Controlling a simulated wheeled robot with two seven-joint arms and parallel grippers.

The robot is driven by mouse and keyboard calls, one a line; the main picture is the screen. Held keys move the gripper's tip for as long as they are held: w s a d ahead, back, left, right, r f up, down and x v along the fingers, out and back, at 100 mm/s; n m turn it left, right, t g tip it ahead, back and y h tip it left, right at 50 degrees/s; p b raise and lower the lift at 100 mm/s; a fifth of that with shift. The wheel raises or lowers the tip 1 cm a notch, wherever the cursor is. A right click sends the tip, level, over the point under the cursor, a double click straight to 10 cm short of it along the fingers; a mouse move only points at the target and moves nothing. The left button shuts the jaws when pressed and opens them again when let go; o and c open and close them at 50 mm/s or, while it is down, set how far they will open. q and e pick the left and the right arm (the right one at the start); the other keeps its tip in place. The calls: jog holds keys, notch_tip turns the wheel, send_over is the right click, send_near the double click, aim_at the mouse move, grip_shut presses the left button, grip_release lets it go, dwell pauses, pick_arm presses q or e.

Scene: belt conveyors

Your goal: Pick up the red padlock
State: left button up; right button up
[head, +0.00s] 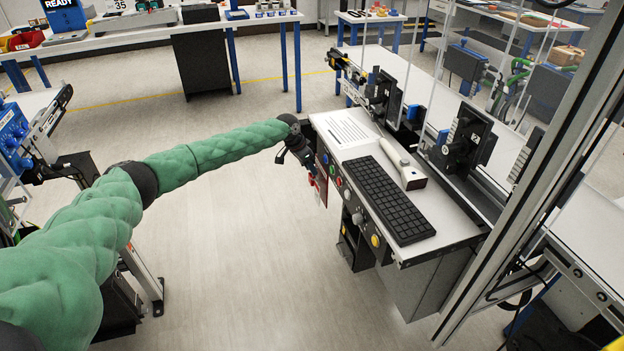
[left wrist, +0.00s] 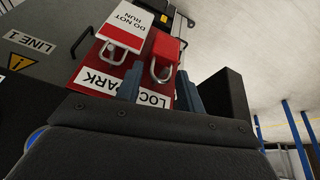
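The red padlock (left wrist: 168,45) hangs on a red board (left wrist: 90,75) lettered LOCK PARK in the left wrist view, its metal shackle toward my fingers. My left gripper (left wrist: 159,88) is open, its two blue-grey fingers apart. The padlock is just beyond the fingertips, roughly in line with the gap; I see no contact. A red-and-white DO NOT RUN tag (left wrist: 124,26) with a metal loop is beside it. In the head view, my left gripper (head: 310,172) is at the console's left side, by the board (head: 322,186); the padlock cannot be made out there. My right gripper is not in view.
The console (head: 425,255) carries a black keyboard (head: 388,200), a paper sheet (head: 346,130) and a pale handheld device (head: 402,164). Buttons line its front. A dark box-like part (left wrist: 222,97) stands right of the fingers. The floor left of the console is clear.

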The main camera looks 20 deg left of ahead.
pick_arm(q)
grip_shut()
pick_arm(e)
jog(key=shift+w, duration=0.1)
